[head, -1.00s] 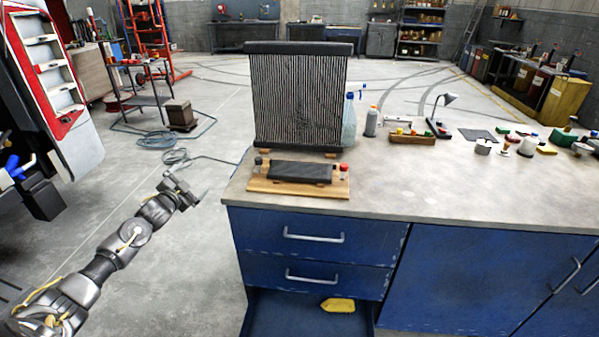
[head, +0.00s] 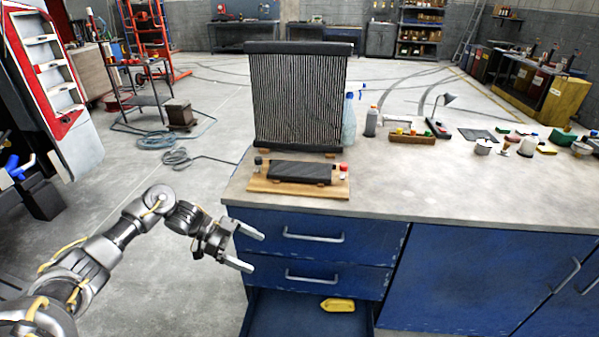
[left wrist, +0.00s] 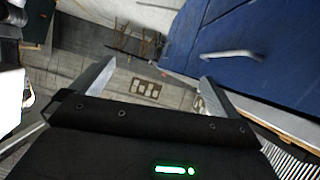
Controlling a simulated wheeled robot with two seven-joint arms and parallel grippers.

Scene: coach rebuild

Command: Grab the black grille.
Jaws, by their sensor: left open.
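The large black grille (head: 299,100), with upright slats between dark top and bottom bars, stands upright on small wooden blocks at the bench's left end. A striped part of what looks like it shows at the lower right corner of the left wrist view (left wrist: 288,160). My left gripper (head: 257,252) is open and empty, in front of the blue drawers, below the benchtop and well below the grille. Its two fingers also show apart in the left wrist view (left wrist: 157,72). My right gripper is not in view.
A wooden board (head: 258,185) with a flat dark slab (head: 300,173) and small bottles lies in front of the grille. A spray bottle (head: 349,122) stands right of it. The lowest drawer (head: 285,315) is open, holding a yellow item (head: 338,305).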

